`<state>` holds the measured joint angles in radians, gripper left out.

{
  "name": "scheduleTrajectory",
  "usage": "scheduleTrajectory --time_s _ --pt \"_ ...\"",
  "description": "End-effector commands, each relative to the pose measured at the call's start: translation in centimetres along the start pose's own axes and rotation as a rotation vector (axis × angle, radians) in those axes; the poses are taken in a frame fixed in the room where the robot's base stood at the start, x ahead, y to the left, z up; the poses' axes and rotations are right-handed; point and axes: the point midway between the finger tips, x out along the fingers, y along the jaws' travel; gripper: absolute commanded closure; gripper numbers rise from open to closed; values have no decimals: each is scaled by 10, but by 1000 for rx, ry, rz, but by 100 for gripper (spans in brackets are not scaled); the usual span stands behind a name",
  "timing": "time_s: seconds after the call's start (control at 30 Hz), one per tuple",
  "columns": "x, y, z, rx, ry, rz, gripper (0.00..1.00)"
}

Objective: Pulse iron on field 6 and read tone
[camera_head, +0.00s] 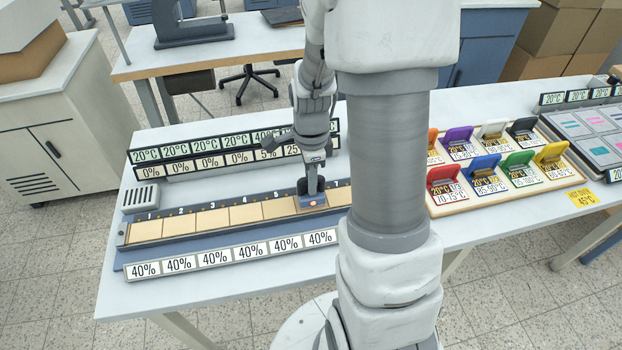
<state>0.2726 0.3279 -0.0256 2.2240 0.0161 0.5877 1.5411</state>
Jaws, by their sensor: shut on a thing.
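The stamping strip is a blue-edged base (118,262) with a row of tan fields, numbered 1 to 5 and 7 where the labels show. My gripper (312,168) points down over the place between fields 5 and 7. It is shut on the iron (312,192), a dark upright piece above a small block with an orange spot. The iron covers field 6 and its number. I cannot tell whether it touches the field. Fields 1 to 5, such as field 3 (213,220), look evenly tan.
Behind the strip, displays (205,143) read 20°C, 0% and, towards the right, 40°C and 25%, partly hidden by my arm. Front displays (205,260) read 40%. A rack (556,185) of coloured blocks and a yellow "45°C" sign (581,197) stand right. My arm hides the table's middle.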

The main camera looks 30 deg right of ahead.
Motion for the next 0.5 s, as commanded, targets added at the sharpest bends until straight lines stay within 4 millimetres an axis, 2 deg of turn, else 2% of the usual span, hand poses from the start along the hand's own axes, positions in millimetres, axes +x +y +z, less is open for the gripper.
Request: scheduleTrajectory --time_s 0.33,0.5 --pt "1 1 0 -1 0 2 100" --pt "-8 0 0 -1 0 1 100"
